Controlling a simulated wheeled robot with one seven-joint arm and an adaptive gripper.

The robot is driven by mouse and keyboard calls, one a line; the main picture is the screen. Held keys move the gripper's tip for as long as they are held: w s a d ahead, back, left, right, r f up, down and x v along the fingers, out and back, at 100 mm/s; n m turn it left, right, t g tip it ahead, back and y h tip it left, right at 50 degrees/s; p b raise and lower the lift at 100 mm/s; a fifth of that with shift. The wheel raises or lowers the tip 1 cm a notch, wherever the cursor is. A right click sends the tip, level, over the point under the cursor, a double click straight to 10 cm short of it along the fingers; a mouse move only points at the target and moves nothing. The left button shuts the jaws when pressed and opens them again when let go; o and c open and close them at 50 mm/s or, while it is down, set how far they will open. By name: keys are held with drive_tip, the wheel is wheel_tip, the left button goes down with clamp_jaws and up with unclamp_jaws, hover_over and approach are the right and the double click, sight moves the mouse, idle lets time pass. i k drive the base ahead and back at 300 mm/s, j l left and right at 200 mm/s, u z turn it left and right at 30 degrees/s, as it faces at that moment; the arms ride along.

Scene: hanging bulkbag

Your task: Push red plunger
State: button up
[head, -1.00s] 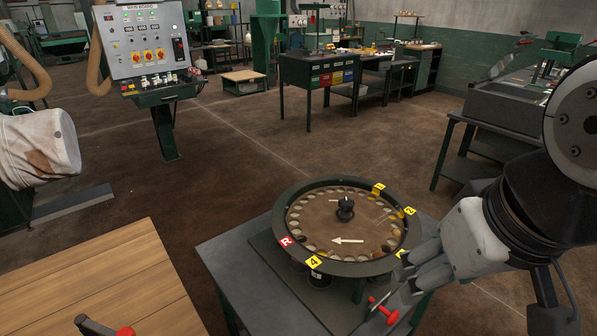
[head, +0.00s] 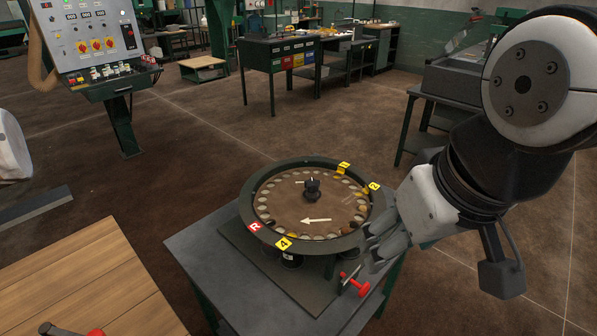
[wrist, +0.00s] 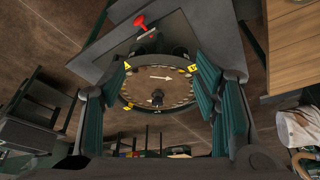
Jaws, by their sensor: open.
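A red plunger (head: 353,282) sticks out at the near right side of a round rotary table device (head: 262,236), low by the edge of the grey stand. It also shows in the wrist view as a red knob (wrist: 140,22) on a stem, beyond the device. My gripper (head: 376,258) is just above and right of the plunger, at the device's right rim, apart from the plunger as far as I can tell. In the wrist view my gripper (wrist: 162,95) has its fingers spread wide with nothing between them but the view of the device.
The device stands on a grey table (head: 200,254) with yellow number tags and a red R tag on its rim. A wooden table (head: 85,275) with another red-knobbed handle (head: 95,333) is at the lower left. A control panel (head: 90,38) stands behind left. Open floor lies between.

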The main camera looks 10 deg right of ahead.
sight(364, 289)
drive_tip(key=k+j+z, duration=0.1)
drive_tip(key=k+j, duration=0.15)
drive_tip(key=k, duration=0.25)
drive_tip(key=k+j, duration=0.2)
drive_tip(key=k, duration=0.25)
drive_tip(key=z, duration=0.05)
